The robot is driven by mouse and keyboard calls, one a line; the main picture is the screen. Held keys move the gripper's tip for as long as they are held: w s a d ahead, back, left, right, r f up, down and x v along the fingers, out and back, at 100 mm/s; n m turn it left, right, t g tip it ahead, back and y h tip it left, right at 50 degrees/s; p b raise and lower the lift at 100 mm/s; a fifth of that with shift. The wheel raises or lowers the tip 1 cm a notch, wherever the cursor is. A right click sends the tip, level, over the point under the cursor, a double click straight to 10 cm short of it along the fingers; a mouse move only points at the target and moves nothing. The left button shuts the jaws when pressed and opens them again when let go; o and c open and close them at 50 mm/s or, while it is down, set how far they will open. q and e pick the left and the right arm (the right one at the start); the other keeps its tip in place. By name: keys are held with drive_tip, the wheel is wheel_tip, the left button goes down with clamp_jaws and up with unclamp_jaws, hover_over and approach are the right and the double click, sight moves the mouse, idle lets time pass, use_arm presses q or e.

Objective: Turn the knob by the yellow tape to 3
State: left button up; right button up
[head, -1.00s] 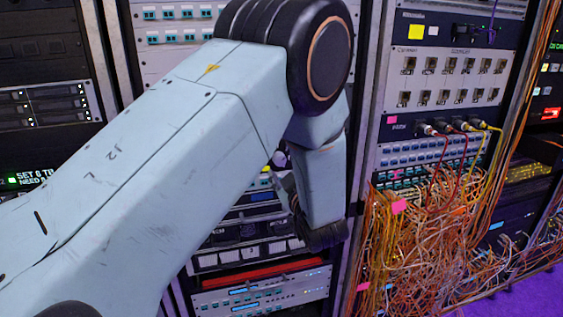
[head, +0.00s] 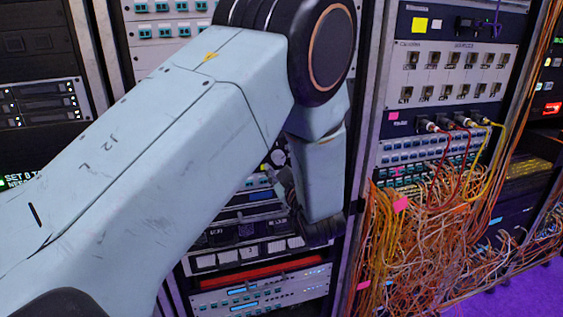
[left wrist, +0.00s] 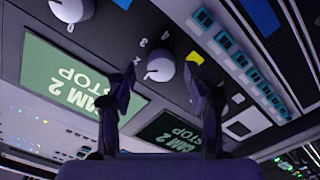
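In the left wrist view a round pale knob (left wrist: 160,65) sits on a dark panel, with small white digits around its upper left side. A piece of yellow tape (left wrist: 195,57) is just right of it. My left gripper (left wrist: 160,76) is open, with its two dark fingers apart and the knob showing between their tips. I cannot tell whether either finger touches it. The knob's pointer setting is too small to read surely. In the head view my left gripper (head: 281,186) is in front of the rack, partly hidden by my own arm. My right gripper is not in view.
A second pale knob (left wrist: 68,10) is at the upper left of the wrist view. A row of blue-lit buttons (left wrist: 240,60) runs on the right. Tangled orange cables (head: 430,235) hang on the right rack.

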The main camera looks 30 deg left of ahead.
use_arm(q)
drive_tip(key=shift+c, duration=0.7)
drive_tip(key=shift+w+a+f, duration=0.25)
drive_tip(key=shift+w+f, duration=0.15)
drive_tip(key=shift+w, duration=0.05)
drive_tip(key=c, duration=0.5)
drive_tip(key=shift+s+d+r, duration=0.1)
drive_tip(key=shift+s, duration=0.05)
clamp_jaws()
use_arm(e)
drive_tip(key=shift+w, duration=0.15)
use_arm(q)
drive_tip(key=shift+m, duration=0.4)
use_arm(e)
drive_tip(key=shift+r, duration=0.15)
use_arm(q)
drive_tip(key=m+p, duration=0.2)
drive_tip(key=m, duration=0.2)
drive_tip(key=shift+r, duration=0.15)
drive_tip(key=shift+m+p, duration=0.9)
drive_tip(key=shift+m, duration=1.6)
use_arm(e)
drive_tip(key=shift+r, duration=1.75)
